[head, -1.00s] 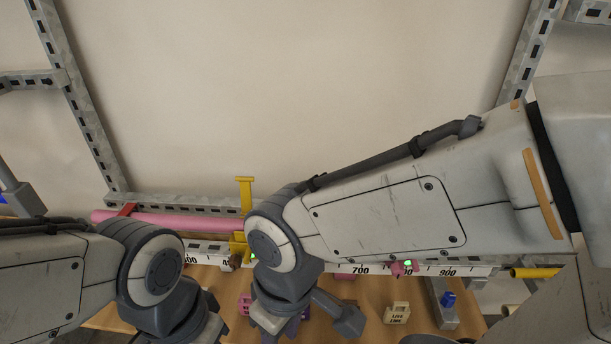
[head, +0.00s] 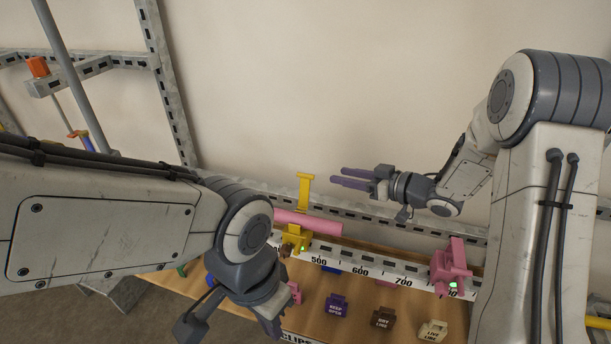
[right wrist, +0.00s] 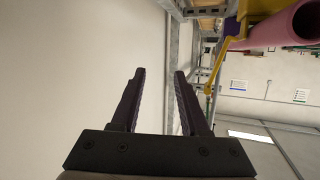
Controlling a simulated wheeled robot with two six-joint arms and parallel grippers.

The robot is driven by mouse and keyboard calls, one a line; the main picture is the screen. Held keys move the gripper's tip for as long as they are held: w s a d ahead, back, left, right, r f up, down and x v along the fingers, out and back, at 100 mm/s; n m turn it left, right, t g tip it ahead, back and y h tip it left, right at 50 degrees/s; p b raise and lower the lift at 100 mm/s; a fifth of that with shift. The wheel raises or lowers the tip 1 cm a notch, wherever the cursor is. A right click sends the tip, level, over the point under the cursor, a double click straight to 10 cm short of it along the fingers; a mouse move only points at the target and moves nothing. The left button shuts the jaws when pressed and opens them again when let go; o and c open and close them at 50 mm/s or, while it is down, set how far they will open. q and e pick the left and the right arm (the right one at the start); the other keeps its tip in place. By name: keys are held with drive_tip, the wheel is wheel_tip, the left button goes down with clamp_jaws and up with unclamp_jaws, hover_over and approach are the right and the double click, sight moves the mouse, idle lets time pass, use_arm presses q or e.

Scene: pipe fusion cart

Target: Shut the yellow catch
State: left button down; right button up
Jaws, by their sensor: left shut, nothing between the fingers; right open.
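The yellow catch (head: 305,190) stands up above the rail with its crossbar at the top. Its yellow clamp body (head: 294,236) sits on the rail below, by the pink pipe (head: 322,223). Yellow parts (right wrist: 234,38) and the pink pipe's end (right wrist: 303,22) show at the upper right of the right wrist view. My right gripper (head: 350,179) is open and empty, to the right of the catch and apart from it; its fingers also show in the right wrist view (right wrist: 161,76). My left gripper (head: 271,326) is shut and empty, low in front of the rail.
A pink clamp (head: 450,270) with a green light sits further right on the numbered rail (head: 380,268). Labelled blocks, purple (head: 337,306), brown (head: 382,318) and cream (head: 433,330), stand on the wooden board. The wall above the rail is clear.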

sight(305, 176)
drive_tip(key=s+r+n+g+y, duration=0.1)
drive_tip(key=s+n+g+y, duration=0.1)
drive_tip(key=s+g+y, duration=0.3)
drive_tip(key=shift+t+y, duration=0.3)
drive_tip(key=shift+t, duration=0.3)
drive_tip(key=p+x, duration=0.1)
drive_tip(key=x, duration=0.4)
drive_tip(key=p+x, duration=0.1)
drive_tip(key=x, duration=0.2)
drive_tip(key=shift+s+a+r+p, duration=0.2)
drive_tip(key=shift+a+p, duration=0.1)
drive_tip(key=shift+a, duration=0.15)
drive_tip(key=shift+w+a+f, duration=0.1)
drive_tip(key=shift+w+a, duration=0.1)
drive_tip(key=shift+a, duration=0.45)
clamp_jaws()
